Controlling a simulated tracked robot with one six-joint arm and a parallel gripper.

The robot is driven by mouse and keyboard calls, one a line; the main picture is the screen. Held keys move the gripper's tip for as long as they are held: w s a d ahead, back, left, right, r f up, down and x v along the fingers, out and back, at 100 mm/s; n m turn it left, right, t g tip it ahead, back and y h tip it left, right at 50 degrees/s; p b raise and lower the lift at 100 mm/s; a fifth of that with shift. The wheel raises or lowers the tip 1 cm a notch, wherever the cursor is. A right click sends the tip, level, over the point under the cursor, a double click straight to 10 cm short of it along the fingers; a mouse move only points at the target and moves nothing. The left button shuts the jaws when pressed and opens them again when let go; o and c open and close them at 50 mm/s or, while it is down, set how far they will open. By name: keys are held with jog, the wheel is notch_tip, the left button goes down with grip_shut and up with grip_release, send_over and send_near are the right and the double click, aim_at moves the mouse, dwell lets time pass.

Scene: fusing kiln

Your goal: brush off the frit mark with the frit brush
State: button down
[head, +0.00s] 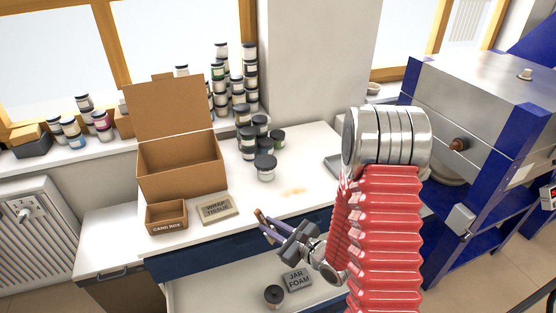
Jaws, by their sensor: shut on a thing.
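The frit mark (293,191) is a faint orange smear on the white worktop, right of the wrap tissue pack. My gripper (270,229) is in front of the worktop's front edge, to the lower left of the mark. It is shut on a small tan and dark piece that looks like the frit brush (260,214). Most of the brush is hidden by the jaws, and its bristles cannot be made out. The brush appears apart from the mark.
An open cardboard box (182,165), a small card box (166,217) and the wrap tissue (217,208) stand on the left. Several jars (265,167) stand behind the mark. An open drawer (220,294) below holds jar foam (297,279) and a jar (274,295). A blue kiln (470,110) stands right.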

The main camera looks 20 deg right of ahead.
jog(key=shift+w+d, duration=0.15)
